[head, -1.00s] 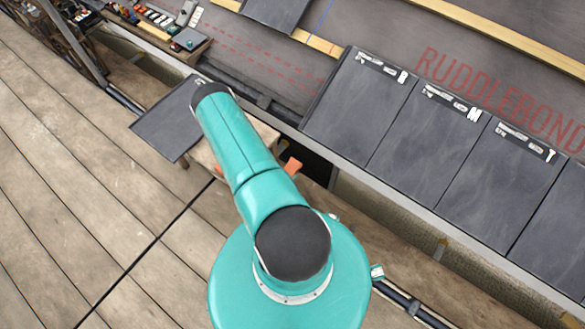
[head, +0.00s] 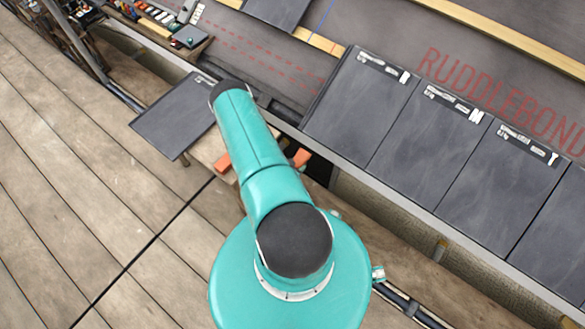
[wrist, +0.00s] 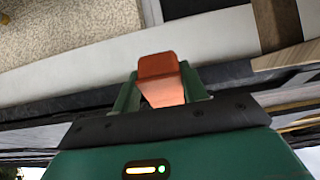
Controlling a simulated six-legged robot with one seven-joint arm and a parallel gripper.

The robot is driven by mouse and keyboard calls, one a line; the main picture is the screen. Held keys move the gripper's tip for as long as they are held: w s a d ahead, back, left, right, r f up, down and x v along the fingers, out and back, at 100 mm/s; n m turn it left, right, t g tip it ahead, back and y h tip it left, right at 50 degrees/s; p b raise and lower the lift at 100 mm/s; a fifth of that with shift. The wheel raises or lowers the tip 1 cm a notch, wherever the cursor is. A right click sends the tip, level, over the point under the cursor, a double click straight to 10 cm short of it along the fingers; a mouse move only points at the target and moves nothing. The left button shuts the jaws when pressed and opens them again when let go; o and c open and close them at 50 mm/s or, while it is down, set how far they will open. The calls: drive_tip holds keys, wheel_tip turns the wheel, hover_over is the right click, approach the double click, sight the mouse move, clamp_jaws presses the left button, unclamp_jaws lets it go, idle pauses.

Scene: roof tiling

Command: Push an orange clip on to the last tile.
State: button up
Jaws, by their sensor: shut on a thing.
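In the wrist view my gripper (wrist: 161,92) is shut on an orange clip (wrist: 158,66), which sticks up between its green fingers. In the head view my arm hides the gripper and the held clip. A row of dark slate tiles (head: 360,108) lies along the roof edge at the right. A separate dark tile (head: 172,118) lies to the left of my arm's far end, out past the roof edge. I cannot tell whether the held clip touches any tile.
Two orange pieces, one left (head: 222,162) and one right (head: 300,157) of my arm, show near a pale wooden surface (head: 205,146). A tool tray (head: 190,38) stands at upper left. The plank floor (head: 75,180) is clear. Wooden battens (head: 490,33) cross the roof.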

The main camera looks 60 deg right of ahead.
sight(300, 158)
drive_tip(key=shift+s+d+f, duration=0.1)
drive_tip(key=shift+d+f, duration=0.1)
drive_tip(key=shift+d, duration=0.45)
drive_tip(key=shift+s+d+f, duration=0.1)
drive_tip(key=shift+d+f, duration=0.05)
drive_tip(key=shift+d, duration=0.45)
drive_tip(key=shift+s+d+r, duration=0.15)
drive_tip(key=shift+d+r, duration=0.55)
drive_tip(key=shift+d, duration=0.25)
drive_tip(key=shift+s+d+r, duration=0.1)
drive_tip(key=shift+d+r, duration=0.3)
drive_tip(key=shift+d, duration=0.3)
drive_tip(key=shift+s+d+r, duration=0.1)
drive_tip(key=shift+d+r, duration=0.35)
drive_tip(key=shift+d, duration=0.2)
drive_tip(key=shift+s+d+r, duration=0.1)
drive_tip(key=shift+d+r, duration=0.3)
drive_tip(key=shift+d, duration=0.3)
idle(1.9)
drive_tip(key=o, duration=1.5)
drive_tip(key=shift+a, duration=0.1)
drive_tip(key=shift+c, duration=0.2)
